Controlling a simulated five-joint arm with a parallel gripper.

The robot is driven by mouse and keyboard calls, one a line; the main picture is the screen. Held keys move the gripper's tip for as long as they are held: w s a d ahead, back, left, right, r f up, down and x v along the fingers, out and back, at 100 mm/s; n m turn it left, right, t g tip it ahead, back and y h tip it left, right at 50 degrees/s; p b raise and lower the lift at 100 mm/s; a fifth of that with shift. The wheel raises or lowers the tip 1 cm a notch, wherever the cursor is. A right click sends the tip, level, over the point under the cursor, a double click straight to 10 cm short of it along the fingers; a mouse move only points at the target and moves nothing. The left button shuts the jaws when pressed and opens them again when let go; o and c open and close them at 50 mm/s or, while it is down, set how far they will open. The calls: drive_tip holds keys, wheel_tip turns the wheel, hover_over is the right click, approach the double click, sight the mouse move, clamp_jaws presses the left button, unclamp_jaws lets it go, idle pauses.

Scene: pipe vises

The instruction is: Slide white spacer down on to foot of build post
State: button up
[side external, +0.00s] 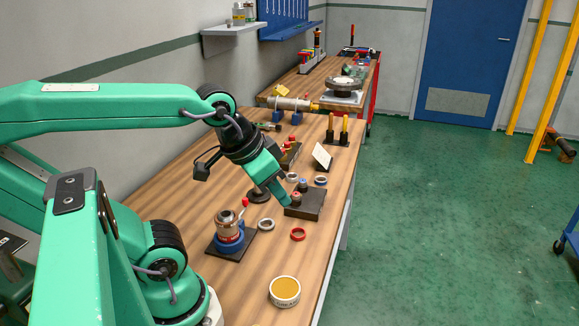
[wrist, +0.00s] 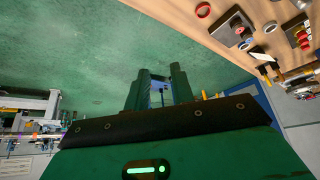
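Two pale rings lie on the bench in the side view, one beside the round stack (side external: 266,224) and one behind the dark block (side external: 292,177); I cannot tell which is the white spacer. A dark block (side external: 313,205) carries short, reddish-topped posts (side external: 297,197). I cannot tell which one is the build post. My gripper (side external: 285,202) points down beside the block's left side. In the wrist view its two fingers (wrist: 160,88) stand apart, with no held ring visible.
A red ring (side external: 298,234) lies near the bench's right edge, with a blue ring (side external: 321,180) behind the block. A yellow-topped round tin (side external: 285,291) stands in front. A tilted white card (side external: 322,156) and dark-and-yellow uprights (side external: 337,133) stand further back.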

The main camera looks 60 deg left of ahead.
drive_tip(key=o, duration=0.9)
drive_tip(key=shift+w+r, duration=0.1)
drive_tip(key=w+a+r+n+g+y, duration=0.1)
drive_tip(key=w+a+n+g, duration=0.25)
drive_tip(key=w+a, duration=1.5)
drive_tip(key=shift+w+a+f+n+g+h, duration=0.15)
drive_tip(key=shift+w+a+f+n+g, duration=0.55)
drive_tip(key=shift+a+f, duration=2.75)
drive_tip(key=shift+w+a+f+n+h, duration=0.3)
drive_tip(key=shift+w+a+f, duration=0.9)
drive_tip(key=shift+a+f, duration=2.3)
drive_tip(key=shift+w+a+f+n+g+h, duration=0.1)
drive_tip(key=shift+w+a+f+n+g, duration=0.5)
drive_tip(key=shift+a+f, duration=2.85)
